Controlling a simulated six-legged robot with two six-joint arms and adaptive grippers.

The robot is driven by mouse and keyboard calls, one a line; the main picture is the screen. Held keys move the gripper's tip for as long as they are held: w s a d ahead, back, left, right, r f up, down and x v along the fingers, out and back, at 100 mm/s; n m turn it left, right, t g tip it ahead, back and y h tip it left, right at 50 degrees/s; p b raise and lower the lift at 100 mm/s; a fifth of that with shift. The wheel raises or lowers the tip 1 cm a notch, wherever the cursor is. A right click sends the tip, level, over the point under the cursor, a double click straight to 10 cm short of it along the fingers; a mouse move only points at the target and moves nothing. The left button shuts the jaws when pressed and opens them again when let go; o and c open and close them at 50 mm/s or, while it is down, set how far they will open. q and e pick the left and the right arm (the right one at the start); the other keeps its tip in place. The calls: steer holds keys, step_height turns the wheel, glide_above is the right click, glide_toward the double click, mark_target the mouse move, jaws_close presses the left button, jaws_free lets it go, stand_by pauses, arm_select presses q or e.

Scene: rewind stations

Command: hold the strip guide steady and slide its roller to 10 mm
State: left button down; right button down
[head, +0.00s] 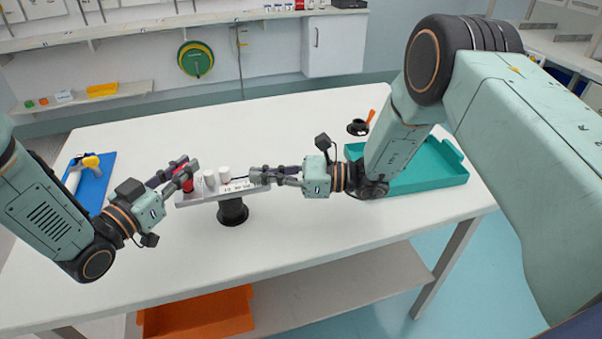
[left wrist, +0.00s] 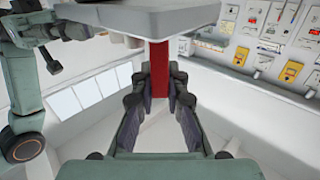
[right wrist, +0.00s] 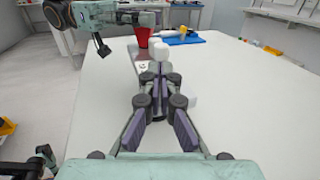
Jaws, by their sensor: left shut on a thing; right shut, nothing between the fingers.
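The strip guide (head: 200,197) is a pale rail with scale marks, standing on a black post (head: 233,212) on the white table. Two white cylinders (head: 224,174) stand on it, and I cannot tell which is the roller. They also show in the right wrist view (right wrist: 160,52). At its left end is a red grip (head: 188,185), also visible in the left wrist view (left wrist: 158,72). My left gripper (head: 188,172) is shut on the red grip. My right gripper (head: 256,174) is shut and empty at the rail's right end. The scale reading is too small to tell.
A teal tray (head: 430,178) lies at right, with a black and orange item (head: 360,126) behind it. A blue mat (head: 95,185) with a yellow and white tool (head: 85,163) lies at left. An orange bin (head: 200,315) is below. The table's front is clear.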

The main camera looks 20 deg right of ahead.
steer(key=v, duration=0.9)
steer(key=shift+d, duration=0.25)
arm_select(q)
steer(key=c, duration=1.3)
jaws_free()
steer(key=shift+a, duration=0.1)
